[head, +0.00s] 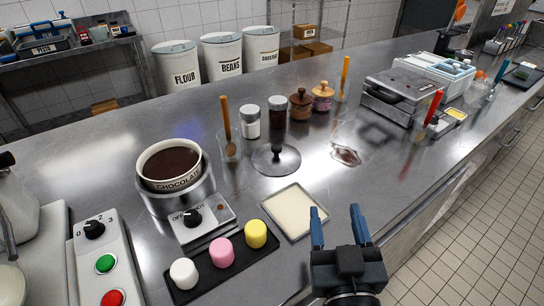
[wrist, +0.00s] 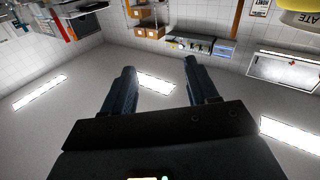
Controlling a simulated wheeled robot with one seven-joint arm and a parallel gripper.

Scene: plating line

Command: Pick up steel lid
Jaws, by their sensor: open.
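The steel lid (head: 272,164) is a round, dark, shiny disc with a black knob. It lies flat on the steel counter (head: 330,190) in the middle of the head view, behind the square tray of pale cream. My gripper (head: 336,212) is open and empty at the front edge of the counter, to the right of and nearer than the lid. Its two blue fingers also show in the wrist view (wrist: 159,68), apart with nothing between them. I cannot see the lid in the wrist view.
The cream tray (head: 270,219) lies just left of my gripper. A glass with a wooden-handled tool (head: 227,128), a white-topped jar (head: 250,127) and a dark jar (head: 277,114) stand behind the lid. The chocolate pot (head: 150,182) is to the left.

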